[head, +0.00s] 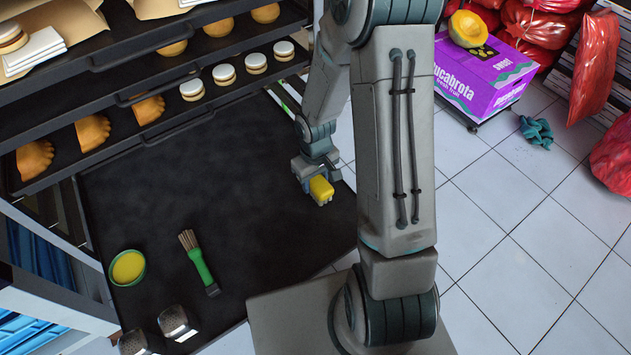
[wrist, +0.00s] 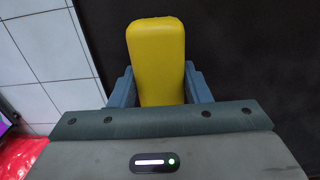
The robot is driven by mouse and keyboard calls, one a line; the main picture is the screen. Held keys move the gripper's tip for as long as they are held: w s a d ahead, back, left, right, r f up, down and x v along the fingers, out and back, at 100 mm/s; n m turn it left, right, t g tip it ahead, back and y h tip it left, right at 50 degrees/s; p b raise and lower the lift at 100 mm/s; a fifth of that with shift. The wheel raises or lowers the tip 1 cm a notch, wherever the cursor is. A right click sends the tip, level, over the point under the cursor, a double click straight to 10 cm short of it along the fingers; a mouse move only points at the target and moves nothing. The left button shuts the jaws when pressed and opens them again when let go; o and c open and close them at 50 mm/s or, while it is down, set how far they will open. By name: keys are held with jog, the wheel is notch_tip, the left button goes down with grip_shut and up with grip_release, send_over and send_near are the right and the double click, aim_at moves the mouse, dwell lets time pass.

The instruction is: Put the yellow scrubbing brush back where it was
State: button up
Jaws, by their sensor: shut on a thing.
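The yellow scrubbing brush (head: 321,190) is a small yellow block held by my gripper (head: 307,176) near the right edge of the black tabletop. It also shows in the wrist view (wrist: 158,60), standing out between the two blue-grey fingers of my gripper (wrist: 160,88). The fingers are shut on its sides. Its bristles are not visible. Whether the brush touches the black surface or hangs above it, I cannot tell. The black tabletop (head: 230,200) lies beneath and to the left of it.
On the tabletop lie a green-handled brush (head: 201,264), a bowl with yellow contents (head: 127,267) and two metal-topped shakers, one here (head: 174,320). Trays of pastries (head: 150,110) stand behind. A purple carton (head: 483,75) and red bags (head: 595,62) are at right. The tabletop's middle is clear.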

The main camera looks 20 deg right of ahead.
aim_at(316, 178)
jog(key=shift+f, duration=0.1)
jog(key=o, duration=1.1)
jog(key=shift+f, duration=0.15)
notch_tip(316, 178, up, 12)
jog(key=r+p, duration=0.1)
jog(key=p, duration=0.3)
jog(key=s+r+m, duration=0.1)
jog(key=s+r, duration=0.3)
jog(key=r, duration=0.1)
jog(key=s+r+m+t, duration=0.1)
jog(key=s+r, duration=0.4)
jog(key=s+r+m, duration=0.1)
jog(key=s+r, duration=0.3)
jog(key=r, duration=0.1)
jog(key=shift+s+d+m+t, duration=0.1)
jog(key=shift+s+m+t, duration=0.2)
jog(key=shift+t, duration=0.1)
jog(key=shift+w, duration=0.1)
